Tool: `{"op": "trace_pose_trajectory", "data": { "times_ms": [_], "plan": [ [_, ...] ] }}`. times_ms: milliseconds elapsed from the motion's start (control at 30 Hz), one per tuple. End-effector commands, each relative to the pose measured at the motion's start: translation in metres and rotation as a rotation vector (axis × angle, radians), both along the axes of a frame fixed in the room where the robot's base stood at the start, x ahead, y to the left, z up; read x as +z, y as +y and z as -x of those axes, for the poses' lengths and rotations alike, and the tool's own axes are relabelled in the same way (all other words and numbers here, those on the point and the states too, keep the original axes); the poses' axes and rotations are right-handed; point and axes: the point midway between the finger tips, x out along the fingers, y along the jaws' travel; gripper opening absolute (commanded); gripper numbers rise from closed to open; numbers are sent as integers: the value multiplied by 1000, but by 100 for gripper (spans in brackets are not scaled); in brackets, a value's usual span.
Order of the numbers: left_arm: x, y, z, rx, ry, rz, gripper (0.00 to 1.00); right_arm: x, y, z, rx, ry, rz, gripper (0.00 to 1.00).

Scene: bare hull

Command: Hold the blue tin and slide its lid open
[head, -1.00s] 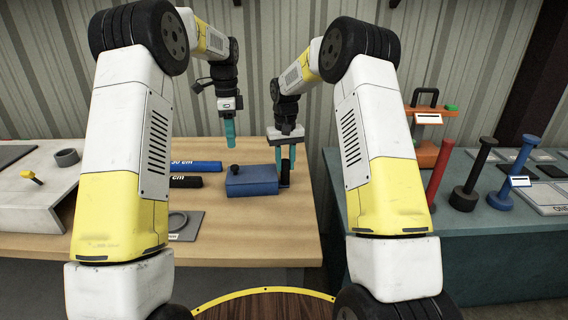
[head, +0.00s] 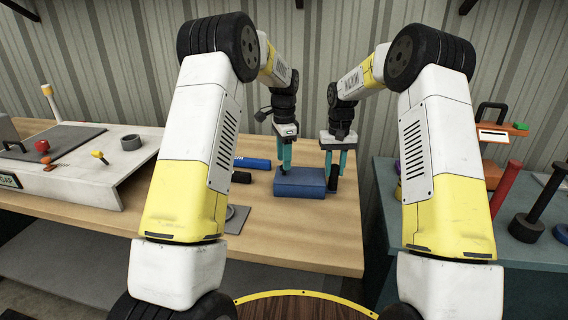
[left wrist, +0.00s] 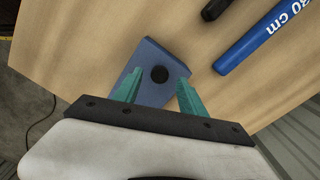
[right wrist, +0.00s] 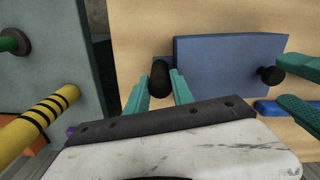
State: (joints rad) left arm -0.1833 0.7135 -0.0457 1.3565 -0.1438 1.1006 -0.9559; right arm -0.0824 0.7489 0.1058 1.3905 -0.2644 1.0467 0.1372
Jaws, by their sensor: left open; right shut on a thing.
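The blue tin (head: 300,184) lies on the wooden table in the head view. A black knob (left wrist: 160,74) stands on its lid, near one end. A black upright handle (right wrist: 160,80) is at the tin's other end. My right gripper (head: 334,182) is shut on that handle, one finger on each side. My left gripper (head: 284,168) is open over the tin's knob end. In the left wrist view its fingers (left wrist: 157,90) stand on either side of the knob, apart from it. The lid looks closed; I cannot see a gap.
A blue bar marked "30 cm" (left wrist: 265,37) and a dark bar (head: 241,178) lie left of the tin. A grey mat (head: 238,217) is nearer the front. A grey raised board (head: 90,165) is further left. A teal bench (head: 385,210) with coloured posts is at the right.

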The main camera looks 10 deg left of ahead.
Motion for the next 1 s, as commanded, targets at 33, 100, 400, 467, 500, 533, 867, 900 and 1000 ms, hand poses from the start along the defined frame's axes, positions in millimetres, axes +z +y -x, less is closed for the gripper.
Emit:
{"op": "trace_pose_trajectory", "data": {
  "times_ms": [33, 100, 400, 467, 500, 533, 867, 900, 1000],
  "plan": [
    [-7, 0, 0, 0, 1, -1, 48, 1, 0, 0, 0, -2, -1, 0],
    [-14, 0, 0, 0, 2, 0, 48, 1, 0, 0, 0, -2, -1, 0],
    [-22, 0, 0, -1, 0, 0, 48, 1, 0, 0, 0, -2, -1, 0],
    [-22, 0, 0, -1, 0, 0, 48, 1, 0, 0, 0, -2, -1, 0],
    [-22, 0, 0, -1, 0, 0, 48, 1, 0, 0, 0, -2, -1, 0],
    [-22, 0, 0, -1, 0, 0, 45, 1, 0, 0, 0, -2, -1, 0],
    [-21, 0, 0, -1, -1, 0, 0, 1, 0, 0, 0, -2, -1, 0],
    [-21, 0, 0, -1, -1, 0, 0, 1, 0, 0, 0, -2, -1, 0],
    [-21, 0, 0, -1, -1, 0, 0, 1, 0, 0, 0, -2, -1, 0]
  ]
}}
